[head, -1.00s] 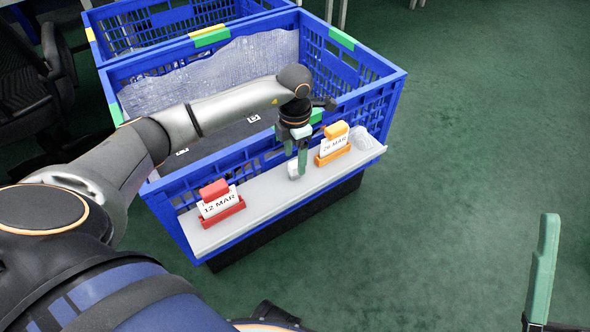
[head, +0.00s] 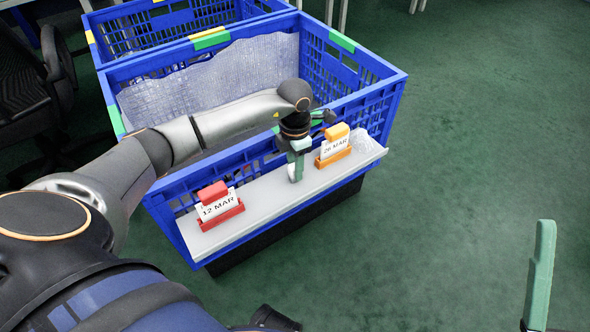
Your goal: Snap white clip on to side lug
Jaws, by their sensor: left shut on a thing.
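My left gripper (head: 296,168) reaches over the blue crate's near wall and points down at the grey shelf (head: 262,200). It is shut on a small white piece, likely the white clip (head: 292,174), of which only a bit shows beside the green fingers. The piece is low at the shelf; I cannot tell whether it touches it. The side lug cannot be made out. Part of my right gripper (head: 541,275) shows at the lower right, with one green finger visible.
On the shelf stand a red holder with a "12 MAR" card (head: 217,208) and an orange holder with a "26 MAR" card (head: 333,148). Clear wrap (head: 366,143) lies at the shelf's right end. The blue crate (head: 385,105) holds bubble wrap (head: 210,75). Green floor is free at right.

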